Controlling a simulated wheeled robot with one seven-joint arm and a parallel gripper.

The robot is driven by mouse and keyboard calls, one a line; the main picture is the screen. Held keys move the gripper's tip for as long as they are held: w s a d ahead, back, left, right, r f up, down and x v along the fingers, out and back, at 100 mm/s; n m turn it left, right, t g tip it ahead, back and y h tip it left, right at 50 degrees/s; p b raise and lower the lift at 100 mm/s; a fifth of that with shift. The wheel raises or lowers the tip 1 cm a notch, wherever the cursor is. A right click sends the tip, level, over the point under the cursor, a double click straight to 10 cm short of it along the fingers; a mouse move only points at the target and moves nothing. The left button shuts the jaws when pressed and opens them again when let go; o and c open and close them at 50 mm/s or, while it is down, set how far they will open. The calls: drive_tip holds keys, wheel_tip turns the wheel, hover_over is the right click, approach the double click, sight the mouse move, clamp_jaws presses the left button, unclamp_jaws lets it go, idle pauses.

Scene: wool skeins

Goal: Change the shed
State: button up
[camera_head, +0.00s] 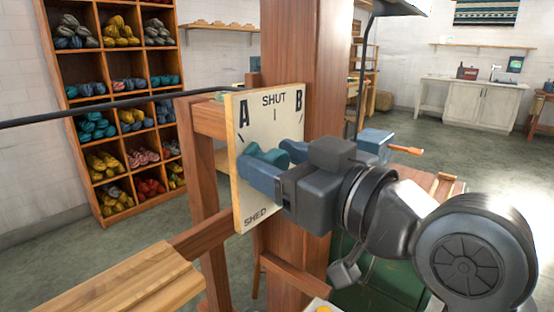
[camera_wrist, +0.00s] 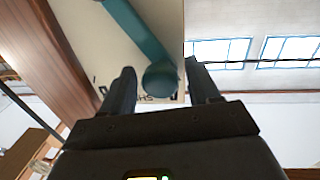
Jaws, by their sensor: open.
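A cream board (camera_head: 245,205) marked A, SHUT, B and SHED is fixed to the wooden frame. A teal lever (camera_head: 267,156) is on its face, partly hidden by my gripper. In the wrist view the lever (camera_wrist: 135,32) slants across the board (camera_wrist: 75,35) and ends in a round knob (camera_wrist: 160,78). My gripper (camera_head: 264,163) is at the board with its blue fingers apart. In the wrist view the knob appears between the fingers of my gripper (camera_wrist: 160,68). I cannot tell whether they touch it. The lever's exact setting is partly hidden.
A thick wooden post (camera_head: 300,60) rises right behind the board. A wooden beam (camera_head: 115,280) is at the lower left. A dark rod (camera_head: 110,104) crosses left of the board. Shelves of wool skeins (camera_head: 125,115) stand behind, with open floor (camera_head: 135,240) before them.

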drive_tip(key=shift+w, duration=0.1)
clamp_jaws()
idle(0.6)
